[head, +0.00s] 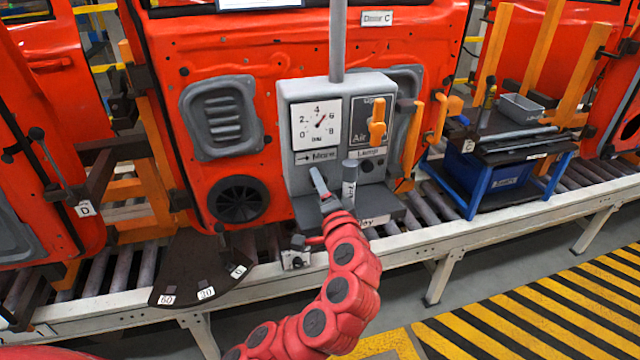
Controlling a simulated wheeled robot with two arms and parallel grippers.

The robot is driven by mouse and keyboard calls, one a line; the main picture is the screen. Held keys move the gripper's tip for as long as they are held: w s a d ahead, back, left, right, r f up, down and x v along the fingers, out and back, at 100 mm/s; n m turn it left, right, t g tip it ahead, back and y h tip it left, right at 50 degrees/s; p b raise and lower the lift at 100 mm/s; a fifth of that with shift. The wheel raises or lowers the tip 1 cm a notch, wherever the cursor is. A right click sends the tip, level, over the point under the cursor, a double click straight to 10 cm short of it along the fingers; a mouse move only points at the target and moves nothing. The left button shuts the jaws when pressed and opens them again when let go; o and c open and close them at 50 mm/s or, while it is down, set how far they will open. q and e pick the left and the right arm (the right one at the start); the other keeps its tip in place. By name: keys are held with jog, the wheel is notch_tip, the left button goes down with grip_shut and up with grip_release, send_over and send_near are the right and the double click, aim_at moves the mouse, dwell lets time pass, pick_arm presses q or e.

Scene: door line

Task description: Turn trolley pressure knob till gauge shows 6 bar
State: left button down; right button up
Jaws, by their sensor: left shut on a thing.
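The pressure gauge (317,126) is a white square dial marked 0 to 8 on the grey trolley box (300,88). Its needle points up and right, between 4 and 6 and nearer 6; the exact reading is too small to tell. A "More" label with an arrow (317,156) sits just below the gauge. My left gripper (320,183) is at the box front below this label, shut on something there. The pressure knob cannot be made out; the gripper appears to cover it. My right gripper is not in view.
A grey upright cylinder (349,182) stands close right of the gripper. An orange lever (377,121) is on the dark air panel. A red door (240,55) stands behind on the roller conveyor (420,240). A blue cart (490,185) is at right.

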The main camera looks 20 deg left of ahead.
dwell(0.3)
pick_arm(q)
jog(key=c, duration=0.7)
grip_release()
jog(key=shift+o, duration=0.2)
jog(key=shift+s+d, duration=0.2)
jog(key=shift+d, duration=0.05)
jog(key=b+v, duration=1)
jog(key=v, duration=0.6)
jog(key=shift+s+d, duration=0.2)
jog(key=shift+s, duration=0.1)
